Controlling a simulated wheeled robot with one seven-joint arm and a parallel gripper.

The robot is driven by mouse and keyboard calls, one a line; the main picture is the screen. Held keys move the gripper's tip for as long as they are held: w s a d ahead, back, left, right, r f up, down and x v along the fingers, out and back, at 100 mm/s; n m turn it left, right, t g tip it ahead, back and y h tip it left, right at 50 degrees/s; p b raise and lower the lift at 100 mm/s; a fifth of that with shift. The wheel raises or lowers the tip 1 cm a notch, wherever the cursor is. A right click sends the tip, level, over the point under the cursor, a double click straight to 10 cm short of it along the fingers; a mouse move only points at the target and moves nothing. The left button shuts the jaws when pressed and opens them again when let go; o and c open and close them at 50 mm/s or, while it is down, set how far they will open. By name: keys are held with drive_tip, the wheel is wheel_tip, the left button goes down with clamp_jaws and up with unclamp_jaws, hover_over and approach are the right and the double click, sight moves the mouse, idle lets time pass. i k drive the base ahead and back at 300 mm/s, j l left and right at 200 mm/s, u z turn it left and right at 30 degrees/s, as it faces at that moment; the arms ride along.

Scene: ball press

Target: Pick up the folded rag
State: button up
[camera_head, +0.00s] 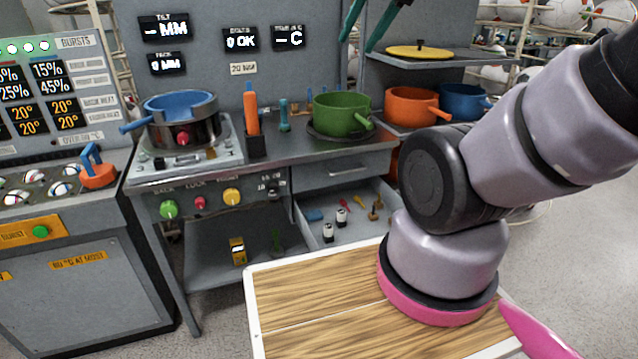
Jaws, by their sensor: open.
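My gripper (357,44) shows only as two dark green fingers at the top edge, apart with nothing between them. It is open and appears above the bench, in front of the grey back panel. I cannot clearly make out a folded rag. A small flat blue thing (314,216) lies in the open drawer (375,226) under the bench, and it may be the rag, but it is too small to tell. My gripper is well above and apart from it.
A blue pan (180,106) sits on the press at left. Several small items lie in the drawer. A wood-topped tray (310,295) is in front.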

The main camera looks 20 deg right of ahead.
sight(313, 215)
drive_tip(key=j+z, duration=0.45)
drive_tip(key=k+j+z, duration=0.15)
drive_tip(key=j+z, duration=0.3)
drive_tip(key=k+j+z, duration=0.2)
drive_tip(key=j+z, duration=0.3)
drive_tip(key=l+u, duration=0.1)
drive_tip(key=u, duration=0.95)
